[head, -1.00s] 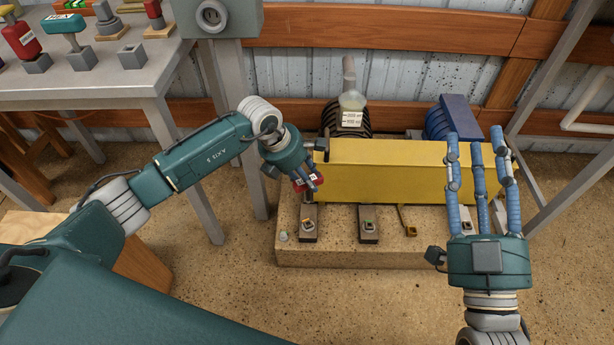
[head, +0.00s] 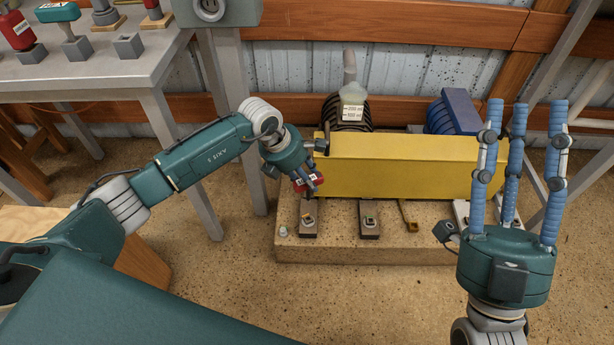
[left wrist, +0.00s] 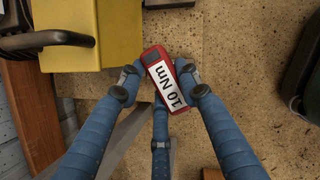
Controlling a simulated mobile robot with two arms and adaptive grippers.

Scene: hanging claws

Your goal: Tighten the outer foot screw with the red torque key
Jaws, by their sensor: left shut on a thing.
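The red torque key (head: 307,182) is held in my left gripper (head: 305,178). In the left wrist view the key (left wrist: 166,80) bears a white "10 Nm" label, with blue fingers (left wrist: 160,84) closed around it. In the head view it is above and near the leftmost foot (head: 308,226) of the yellow machine (head: 395,166); I cannot tell the height between them. A second foot (head: 370,226) is to the right. Which screw is the outer one is not clear. My right gripper (head: 524,108) is open and empty, its fingers pointing up at the right.
The machine stands on a stone-like plinth (head: 350,250). A grey post (head: 240,120) and a workbench (head: 85,80) with other tools, including a red one (head: 18,33), are at the left. A blue motor (head: 455,112) is behind the yellow housing. The floor in front is clear.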

